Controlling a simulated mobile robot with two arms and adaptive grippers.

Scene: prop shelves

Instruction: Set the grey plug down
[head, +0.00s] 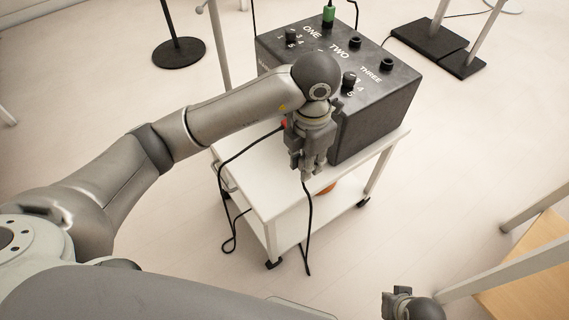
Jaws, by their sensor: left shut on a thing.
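My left gripper (308,167) points down over the front part of the white cart top, in front of the dark box. It is shut on the grey plug (306,177), which is mostly hidden between the fingers. A black cable hangs from the plug past the cart's front edge. I cannot tell whether the plug touches the cart top. My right gripper (397,296) shows only in part at the bottom edge, and its fingers are not clear.
The dark box (375,120), marked ONE, TWO, THREE, stands on the white cart (262,185). A green plug (328,15) is in its top at ONE. A red plug (284,124), partly hidden, is beside the box. Stands with dark bases are behind. A wooden shelf (530,265) is at right.

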